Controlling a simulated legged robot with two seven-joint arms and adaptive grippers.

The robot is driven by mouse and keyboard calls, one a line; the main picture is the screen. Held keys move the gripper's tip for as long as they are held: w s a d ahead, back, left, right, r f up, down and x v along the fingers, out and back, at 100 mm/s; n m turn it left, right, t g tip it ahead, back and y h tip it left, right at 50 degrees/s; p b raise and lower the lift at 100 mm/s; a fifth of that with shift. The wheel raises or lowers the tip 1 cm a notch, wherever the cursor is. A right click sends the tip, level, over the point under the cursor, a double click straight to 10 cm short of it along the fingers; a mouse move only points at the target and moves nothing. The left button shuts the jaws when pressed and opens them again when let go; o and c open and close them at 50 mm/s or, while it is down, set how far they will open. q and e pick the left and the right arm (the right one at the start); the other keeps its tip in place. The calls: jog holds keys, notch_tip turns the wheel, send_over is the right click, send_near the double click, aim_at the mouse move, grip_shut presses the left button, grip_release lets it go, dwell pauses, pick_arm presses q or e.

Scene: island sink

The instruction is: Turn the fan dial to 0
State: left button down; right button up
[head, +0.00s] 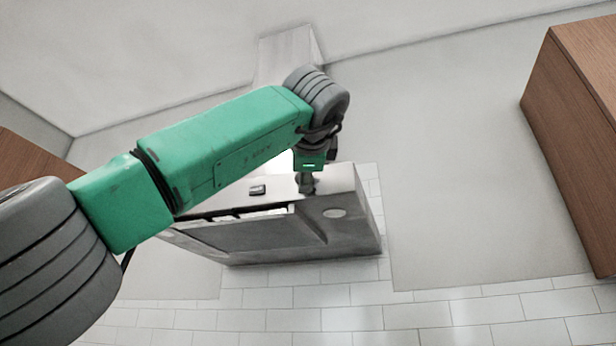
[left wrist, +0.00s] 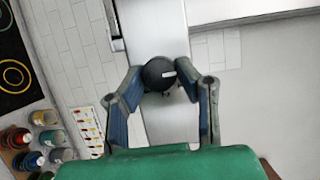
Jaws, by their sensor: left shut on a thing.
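The fan dial (left wrist: 158,73) is a round black knob with a short white mark, on the silver front panel of the range hood in the left wrist view. My left gripper (left wrist: 162,88) has one finger on each side of the dial and is shut on it. In the head view my left gripper (head: 307,183) is at the front of the range hood (head: 350,200), and the dial is hidden there. Numbers around the dial cannot be read. My right gripper is in neither view.
A small dark-edged control (head: 257,190) sits on the hood's front, left of my gripper. Wooden cabinets (head: 570,130) stand at both sides. White tiles (head: 400,318) cover the wall below. The left wrist view shows a cooktop (left wrist: 20,55) and several jars (left wrist: 45,117) at left.

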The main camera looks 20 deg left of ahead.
pick_arm(q)
jog(key=shift+a+f, duration=0.1)
jog(key=c, duration=1.2)
grip_release()
jog(key=shift+w, duration=0.1)
jog(key=shift+a, duration=0.2)
jog(key=shift+v, duration=5.95)
